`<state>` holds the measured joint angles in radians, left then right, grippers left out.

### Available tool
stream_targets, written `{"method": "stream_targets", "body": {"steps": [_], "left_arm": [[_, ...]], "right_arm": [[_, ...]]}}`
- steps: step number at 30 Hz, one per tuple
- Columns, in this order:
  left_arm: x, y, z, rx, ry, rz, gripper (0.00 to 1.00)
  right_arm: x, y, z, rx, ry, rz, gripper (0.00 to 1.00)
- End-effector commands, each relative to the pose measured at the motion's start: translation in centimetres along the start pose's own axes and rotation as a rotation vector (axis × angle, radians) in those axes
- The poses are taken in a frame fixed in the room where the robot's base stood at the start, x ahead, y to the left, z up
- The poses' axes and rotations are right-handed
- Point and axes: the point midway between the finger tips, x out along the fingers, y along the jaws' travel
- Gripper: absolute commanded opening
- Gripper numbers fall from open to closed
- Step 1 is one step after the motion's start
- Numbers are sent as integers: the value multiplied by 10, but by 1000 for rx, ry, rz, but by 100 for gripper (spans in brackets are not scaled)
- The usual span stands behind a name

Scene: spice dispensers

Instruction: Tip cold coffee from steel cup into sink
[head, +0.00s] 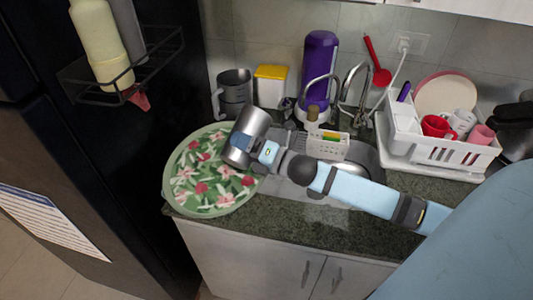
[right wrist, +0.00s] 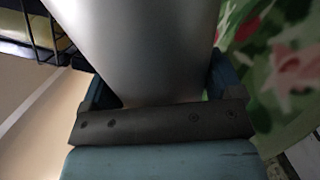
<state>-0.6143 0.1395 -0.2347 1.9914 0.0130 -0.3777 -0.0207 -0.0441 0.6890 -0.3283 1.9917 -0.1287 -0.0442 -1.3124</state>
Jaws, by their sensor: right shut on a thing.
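My right gripper (head: 243,151) is shut on a steel cup (head: 254,122), which it holds tilted over the green floral round tray at the left end of the counter. In the right wrist view, the smooth grey side of the cup (right wrist: 150,45) fills the space between the fingers (right wrist: 155,95). The inside of the cup is hidden, so I cannot see any coffee. The steel sink (head: 367,163) lies to the right of the cup, partly hidden behind my right arm. My left gripper is not in view.
The floral tray (head: 190,195) reaches past the counter's front edge. Behind the cup stand a steel pitcher (head: 233,88) and a yellow-lidded box (head: 271,86). A purple bottle (head: 318,70) and a tap (head: 352,88) stand behind the sink. A white dish rack (head: 440,152) is on the right.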

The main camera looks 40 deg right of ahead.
Motion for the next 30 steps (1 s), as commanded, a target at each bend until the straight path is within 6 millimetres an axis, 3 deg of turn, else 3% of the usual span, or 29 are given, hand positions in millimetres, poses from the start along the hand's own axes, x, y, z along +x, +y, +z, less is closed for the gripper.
{"method": "stream_targets", "body": {"steps": [30], "left_arm": [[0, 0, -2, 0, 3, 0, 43]], "right_arm": [[0, 0, 0, 138, -9, 1, 52]]}}
